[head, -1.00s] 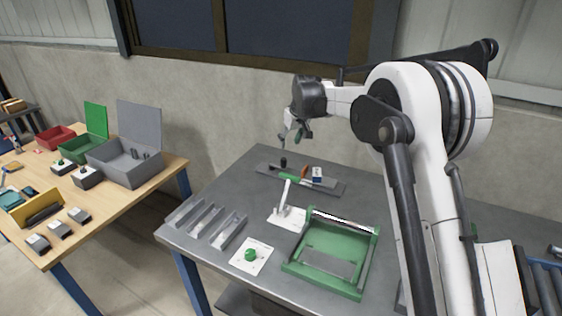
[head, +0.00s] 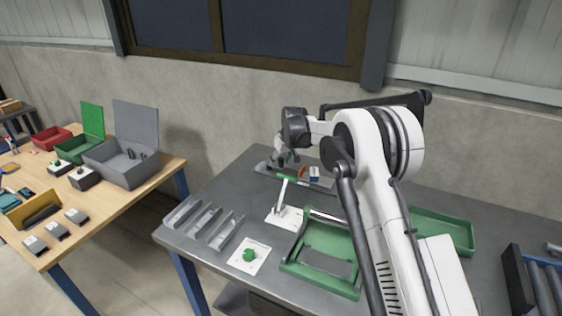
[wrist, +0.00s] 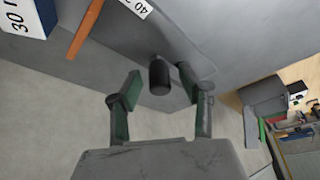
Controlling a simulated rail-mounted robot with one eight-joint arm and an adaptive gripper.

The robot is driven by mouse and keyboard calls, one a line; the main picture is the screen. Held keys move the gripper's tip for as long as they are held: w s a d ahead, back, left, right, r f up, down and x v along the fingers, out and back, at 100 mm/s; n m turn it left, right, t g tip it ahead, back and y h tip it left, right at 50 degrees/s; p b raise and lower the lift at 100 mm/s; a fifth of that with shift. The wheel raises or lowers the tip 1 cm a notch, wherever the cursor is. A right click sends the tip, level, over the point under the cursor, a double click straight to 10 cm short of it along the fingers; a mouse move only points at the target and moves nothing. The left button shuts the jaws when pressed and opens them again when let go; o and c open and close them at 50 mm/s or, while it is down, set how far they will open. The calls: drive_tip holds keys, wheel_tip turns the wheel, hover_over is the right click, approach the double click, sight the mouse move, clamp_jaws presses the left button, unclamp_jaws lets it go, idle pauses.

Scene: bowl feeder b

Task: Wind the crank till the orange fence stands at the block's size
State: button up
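In the wrist view my gripper (wrist: 159,78) is open, one green-padded finger on each side of the crank's black knob (wrist: 160,76). Gaps show between the knob and both fingers. The orange fence (wrist: 84,29) is a thin upright strip near the top left. The white and blue block (wrist: 28,20), marked 30, lies to its left, apart from it. A white scale label with 40 (wrist: 138,6) shows at the top. In the head view my gripper (head: 284,159) covers the knob's end of the fixture; the fence (head: 303,171) and block (head: 314,173) are just right of it.
A white lever on a white plate (head: 284,212) and a green-framed tray (head: 325,288) stand nearer on the grey table (head: 190,238). Grey slotted holders (head: 205,220) and a green knob (head: 249,255) are at the front left. A second green tray (head: 440,230) lies at the right.

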clamp_jaws()
drive_tip(key=shift+s+m, duration=0.15)
drive_tip(key=shift+m, duration=0.15)
